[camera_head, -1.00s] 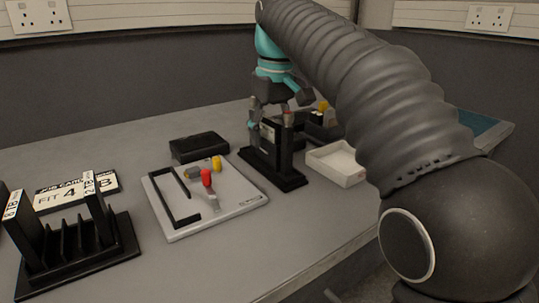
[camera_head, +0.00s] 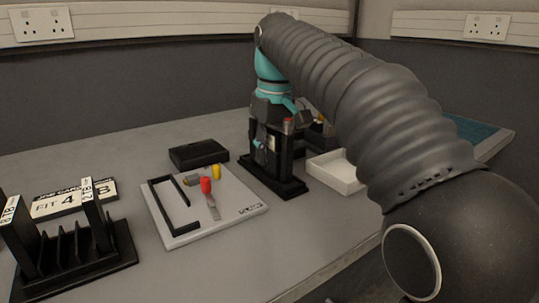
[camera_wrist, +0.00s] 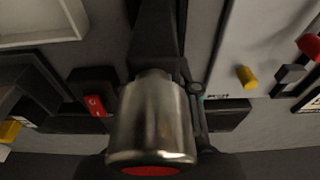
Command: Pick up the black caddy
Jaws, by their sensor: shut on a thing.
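The black caddy (camera_head: 291,187) stands on the grey table near the middle of the head view. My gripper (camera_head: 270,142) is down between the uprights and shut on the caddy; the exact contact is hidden. A silver cylinder with a red end (camera_wrist: 152,122) fills the middle of the wrist view and hides much of the grip. The caddy looks upright, its base on or close to the table.
A white tray (camera_head: 350,184) lies right of the caddy. A pale board (camera_head: 238,207) with red and yellow pieces lies left, with a black box (camera_head: 198,153) behind it. A black slotted rack (camera_head: 75,262) and a label card (camera_head: 47,207) are far left.

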